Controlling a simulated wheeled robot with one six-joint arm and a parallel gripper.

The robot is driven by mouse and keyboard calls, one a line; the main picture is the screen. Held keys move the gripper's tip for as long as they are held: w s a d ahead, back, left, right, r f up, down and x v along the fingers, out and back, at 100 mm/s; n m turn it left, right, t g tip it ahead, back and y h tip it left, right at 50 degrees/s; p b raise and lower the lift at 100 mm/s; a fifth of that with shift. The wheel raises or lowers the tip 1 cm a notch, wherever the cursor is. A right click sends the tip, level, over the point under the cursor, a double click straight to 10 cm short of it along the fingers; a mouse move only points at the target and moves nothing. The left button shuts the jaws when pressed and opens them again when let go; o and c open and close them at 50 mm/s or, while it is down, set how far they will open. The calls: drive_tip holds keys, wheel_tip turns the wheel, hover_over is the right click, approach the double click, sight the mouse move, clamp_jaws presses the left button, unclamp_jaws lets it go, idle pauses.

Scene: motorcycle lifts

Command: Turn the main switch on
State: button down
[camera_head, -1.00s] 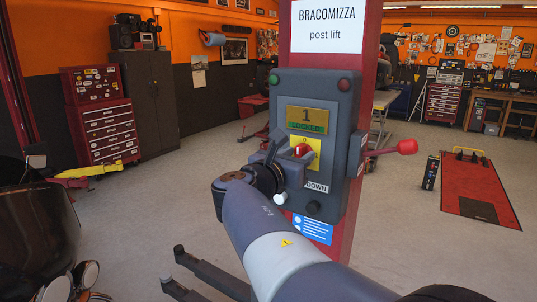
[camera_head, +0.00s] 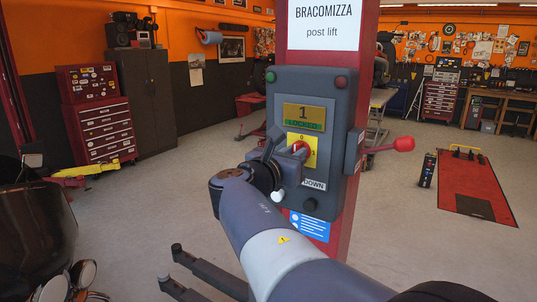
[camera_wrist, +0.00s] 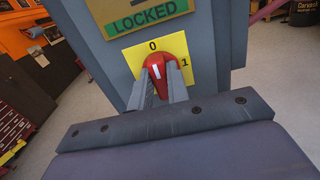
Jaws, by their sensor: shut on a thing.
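The main switch is a red rotary knob (camera_wrist: 165,76) on a yellow plate (camera_wrist: 194,50) marked 0 at the top and 1 at the right. Its white mark points up, near the 0. The switch also shows in the head view (camera_head: 301,147), on the dark grey control box (camera_head: 339,110) of the post lift. My gripper (camera_wrist: 163,92) is shut on the red knob, one finger on each side. In the head view my gripper (camera_head: 286,152) reaches the plate from the left and covers part of it. The box's display (camera_head: 304,117) reads 1 and LOCKED.
The box is on a red post (camera_head: 339,240). A red-tipped lever (camera_head: 402,144) sticks out at its right. A DOWN label (camera_head: 314,185) is below the switch. Lift arms (camera_head: 215,273) lie low in front. Open floor spreads at the left.

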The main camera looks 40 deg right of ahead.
drive_tip(key=shift+s+d+f+m+b, duration=0.1)
drive_tip(key=shift+m+b, duration=2.75)
drive_tip(key=shift+m, duration=0.1)
drive_tip(key=shift+s+a+f+m+b, duration=0.1)
drive_tip(key=shift+f+m+b, duration=0.05)
drive_tip(key=shift+m+b, duration=2.7)
drive_tip(key=shift+s+d+f+m+b, duration=0.1)
drive_tip(key=shift+m+b, duration=2.7)
drive_tip(key=shift+m, duration=0.5)
drive_tip(key=c, duration=1.4)
unclamp_jaws()
drive_tip(key=shift+r, duration=0.1)
drive_tip(key=shift+o, duration=0.2)
drive_tip(key=b+v, duration=0.1)
drive_tip(key=v, duration=0.9)
drive_tip(key=shift+s+a, duration=0.15)
drive_tip(key=shift+a, duration=0.2)
